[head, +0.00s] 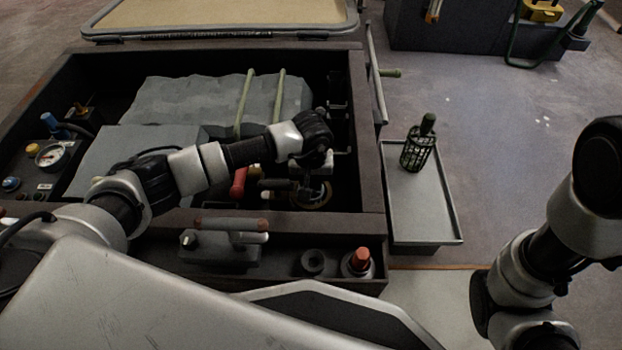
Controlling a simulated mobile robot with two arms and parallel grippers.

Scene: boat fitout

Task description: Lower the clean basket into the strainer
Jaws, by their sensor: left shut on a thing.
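My left gripper (308,188) points down inside the dark engine box, right over the round strainer (325,197). A tan-coloured part of the strainer's rim shows beside and below the fingers. The gripper is shut on the clean basket, which is mostly hidden by the fingers and wrist. I cannot tell how deep the basket sits in the strainer. Another basket (415,152), dark green with a mesh cage and a knob on top, stands upright in the grey tray (425,218) right of the box. My right gripper is out of view; only my right arm shows at the right.
A red handle (239,184) stands close left of the strainer. A red-capped fitting (361,260) and a grey block with a handle (220,247) sit on the front ledge.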

